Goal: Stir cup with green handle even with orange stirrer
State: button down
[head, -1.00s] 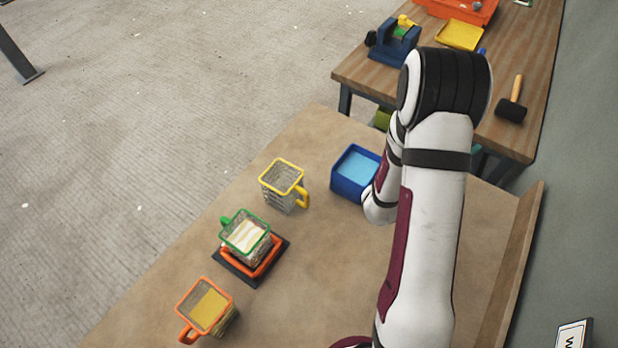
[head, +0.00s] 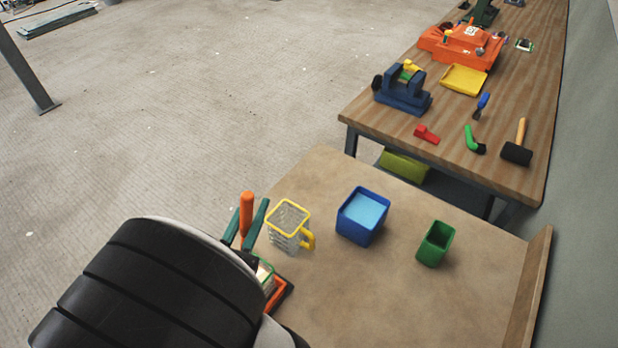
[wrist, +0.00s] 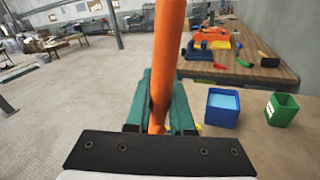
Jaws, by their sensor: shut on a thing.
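My gripper (head: 247,222) is shut on the orange stirrer (head: 246,208), between its teal fingers. In the wrist view, the stirrer (wrist: 170,50) rises between the fingers (wrist: 162,90), leaning slightly. The cup with the green handle (head: 265,270) is mostly hidden behind my arm; a bit of its green rim and pale contents shows close to the gripper. It is at a black and orange stand (head: 282,294). The stirrer's lower end is hidden, so I cannot tell whether it is inside the cup.
A clear cup with a yellow rim and handle (head: 290,228) stands just right of the gripper. A blue container with light blue contents (head: 360,232) and a green container (head: 434,246) stand farther right. A raised ledge (head: 528,290) edges the table's right side.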

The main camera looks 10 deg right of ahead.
jog(key=shift+s+a, duration=0.25)
jog(key=shift+f, duration=6.7)
